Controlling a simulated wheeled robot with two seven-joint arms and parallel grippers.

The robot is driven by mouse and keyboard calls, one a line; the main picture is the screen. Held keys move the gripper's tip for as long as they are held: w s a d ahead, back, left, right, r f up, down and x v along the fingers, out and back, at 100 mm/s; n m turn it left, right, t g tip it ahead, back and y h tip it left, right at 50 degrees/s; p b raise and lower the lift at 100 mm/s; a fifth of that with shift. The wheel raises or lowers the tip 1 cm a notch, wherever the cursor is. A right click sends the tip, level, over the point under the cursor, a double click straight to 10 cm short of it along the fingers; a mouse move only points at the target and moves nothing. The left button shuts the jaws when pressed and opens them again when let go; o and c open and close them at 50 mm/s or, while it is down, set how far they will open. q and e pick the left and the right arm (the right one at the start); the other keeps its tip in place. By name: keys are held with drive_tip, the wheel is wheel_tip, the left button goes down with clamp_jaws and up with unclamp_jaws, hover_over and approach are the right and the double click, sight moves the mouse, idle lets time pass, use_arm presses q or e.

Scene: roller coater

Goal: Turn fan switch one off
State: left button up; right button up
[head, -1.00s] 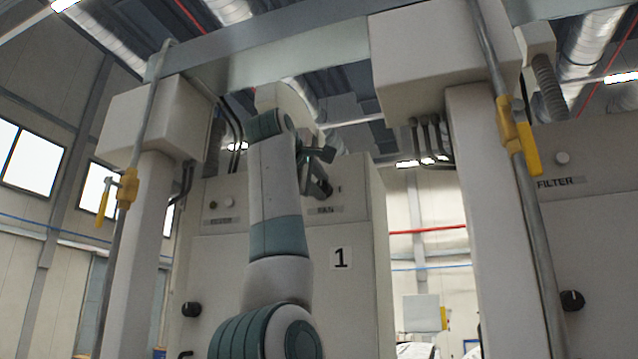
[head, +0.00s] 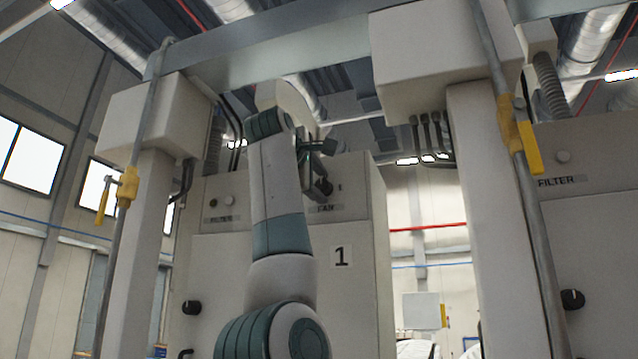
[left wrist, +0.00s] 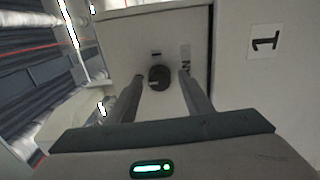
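The fan switch is a dark round knob (head: 325,187) above the FAN label (head: 325,209) on the cabinet marked 1 (head: 350,285). The knob (left wrist: 159,77) also shows in the left wrist view, on the light panel between my two fingertips. My left gripper (left wrist: 160,75) is open, with a visible gap on each side of the knob. In the head view my left gripper (head: 314,168) is close to the knob and partly in front of the panel. I cannot tell whether the fingertips reach around the knob. My right gripper is not in view.
A FILTER label (head: 221,218) with small round fittings is on the same panel to the left. A black knob (head: 192,307) is lower on the cabinet. A post with a yellow-handled valve (head: 520,135) stands at right. A grey beam (head: 270,55) crosses above.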

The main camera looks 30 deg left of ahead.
use_arm(q)
drive_tip(key=shift+s, duration=0.1)
drive_tip(key=shift+s+d+b, duration=0.15)
drive_tip(key=shift+s+b, duration=0.3)
drive_tip(key=shift+s, duration=0.05)
drive_tip(key=b+v, duration=0.7)
drive_tip(key=v, duration=0.9)
drive_tip(key=shift+d, duration=0.1)
